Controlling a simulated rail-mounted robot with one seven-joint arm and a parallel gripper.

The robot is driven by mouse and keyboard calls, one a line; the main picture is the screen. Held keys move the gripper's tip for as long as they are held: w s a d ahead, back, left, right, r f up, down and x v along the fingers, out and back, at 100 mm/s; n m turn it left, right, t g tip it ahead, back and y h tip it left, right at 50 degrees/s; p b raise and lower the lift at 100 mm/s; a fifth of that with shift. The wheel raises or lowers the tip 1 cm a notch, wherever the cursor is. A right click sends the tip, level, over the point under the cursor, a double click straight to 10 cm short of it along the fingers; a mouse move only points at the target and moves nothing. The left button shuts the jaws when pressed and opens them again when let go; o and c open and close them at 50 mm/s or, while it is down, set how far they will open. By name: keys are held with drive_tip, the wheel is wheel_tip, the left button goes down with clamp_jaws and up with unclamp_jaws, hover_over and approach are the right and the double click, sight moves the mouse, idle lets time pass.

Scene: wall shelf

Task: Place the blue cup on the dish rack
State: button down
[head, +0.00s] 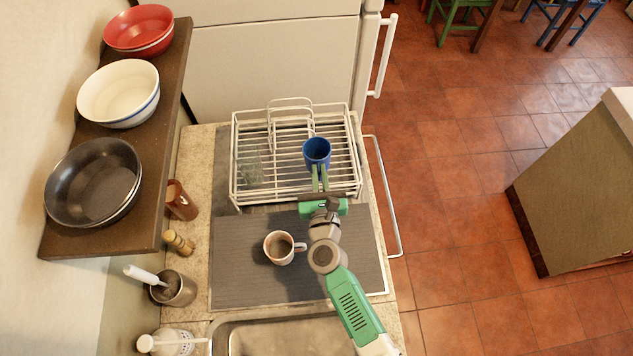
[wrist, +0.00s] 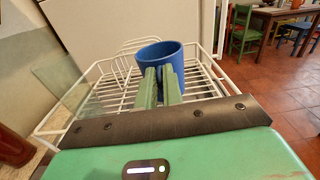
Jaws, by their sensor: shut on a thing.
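The blue cup (head: 317,151) is upright at the dish rack, over its right middle part. My gripper (head: 320,172) is shut on the near side of the cup, with its green fingers close together. In the wrist view the fingers (wrist: 160,84) reach to the blue cup (wrist: 161,55) and hide part of its near wall. The white wire dish rack (head: 235,160) stands on the counter, and it also shows in the wrist view (wrist: 207,66). I cannot tell whether the cup's base touches the rack's wires.
A clear glass (head: 250,168) is in the rack's left part. A light mug (head: 279,248) stands on the grey mat (head: 240,283) in front. A shelf (head: 150,215) with bowls overhangs the left. The sink (head: 280,338) is at the bottom. The refrigerator (head: 270,65) stands behind.

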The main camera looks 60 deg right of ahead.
wheel_tip(320, 180, down, 4)
drive_tip(key=shift+r+b, duration=0.1)
drive_tip(key=shift+b, duration=0.9)
drive_tip(key=shift+r, duration=0.1)
drive_tip(key=c, duration=2)
unclamp_jaws()
drive_tip(key=o, duration=0.5)
drive_tip(key=shift+c, duration=0.2)
